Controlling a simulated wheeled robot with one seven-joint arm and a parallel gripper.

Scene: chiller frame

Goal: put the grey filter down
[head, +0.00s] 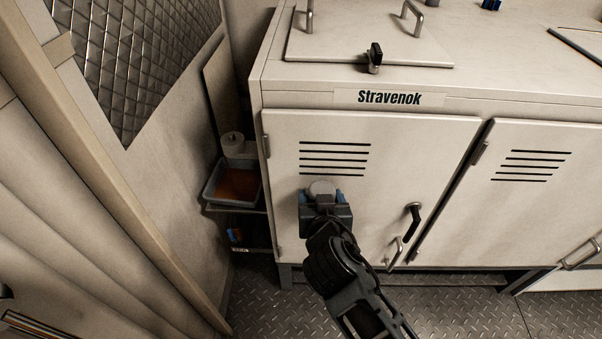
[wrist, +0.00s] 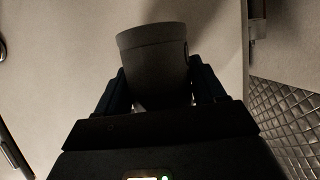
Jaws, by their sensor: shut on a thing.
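The grey filter (wrist: 152,60) is a grey cylinder held between the two fingers of my gripper (wrist: 158,88) in the wrist view. In the head view my gripper (head: 321,196) is in front of the left door of the white cabinet, with the round light grey end of the filter (head: 321,187) showing between its blue-edged fingers. The gripper is shut on the filter. The filter's lower part is hidden by the gripper. I cannot tell how far the filter is from the door.
Left of the cabinet (head: 390,107), a narrow shelf (head: 238,209) bears a grey tray (head: 212,190) with a brown inside. A grey cylinder (head: 232,143) stands behind the tray. Small blue and red items (head: 235,235) lie below. Door handles (head: 413,217) stick out on the right.

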